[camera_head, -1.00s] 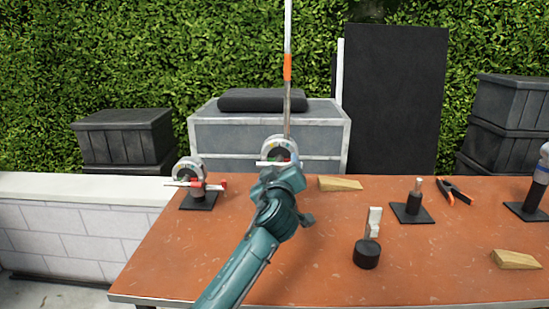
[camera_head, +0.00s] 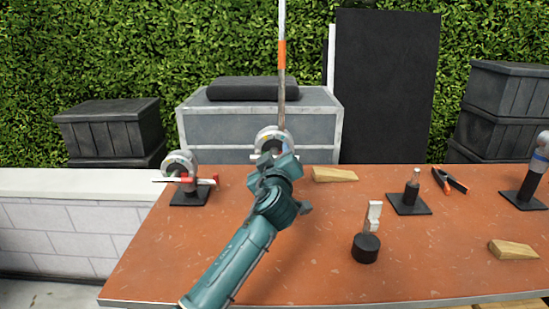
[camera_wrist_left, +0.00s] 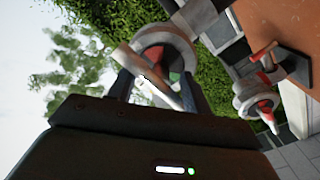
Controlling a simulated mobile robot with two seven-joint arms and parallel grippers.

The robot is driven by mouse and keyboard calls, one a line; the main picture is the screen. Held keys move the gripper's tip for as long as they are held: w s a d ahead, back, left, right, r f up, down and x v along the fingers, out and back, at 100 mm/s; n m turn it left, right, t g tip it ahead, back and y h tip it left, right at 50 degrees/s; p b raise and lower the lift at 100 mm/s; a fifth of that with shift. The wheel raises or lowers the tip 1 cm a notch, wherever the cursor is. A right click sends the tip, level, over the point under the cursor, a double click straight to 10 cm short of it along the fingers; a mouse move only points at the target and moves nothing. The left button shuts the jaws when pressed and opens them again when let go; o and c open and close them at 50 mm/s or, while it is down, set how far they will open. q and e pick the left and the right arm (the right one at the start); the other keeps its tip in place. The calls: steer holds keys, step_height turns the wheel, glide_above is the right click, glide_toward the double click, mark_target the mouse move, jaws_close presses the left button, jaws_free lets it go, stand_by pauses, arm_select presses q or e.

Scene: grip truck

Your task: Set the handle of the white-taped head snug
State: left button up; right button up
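A round grey head (camera_head: 272,137) with a coloured dial stands at the table's back, with an upright pole (camera_head: 282,95) banded in orange rising beside it. My left gripper (camera_head: 270,160) is right in front of it and hides its lower part. In the left wrist view the head's ring (camera_wrist_left: 168,45) shows red and green faces. A white handle (camera_wrist_left: 160,93) lies between my two fingers (camera_wrist_left: 158,92), which stand apart. I cannot tell whether they touch it. A second head (camera_head: 180,163) with red parts stands on a black plate to the left. My right gripper is out of view.
The table's left front is bare beside my arm.

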arm_select(q)
jaws_close()
stand_by(0.3)
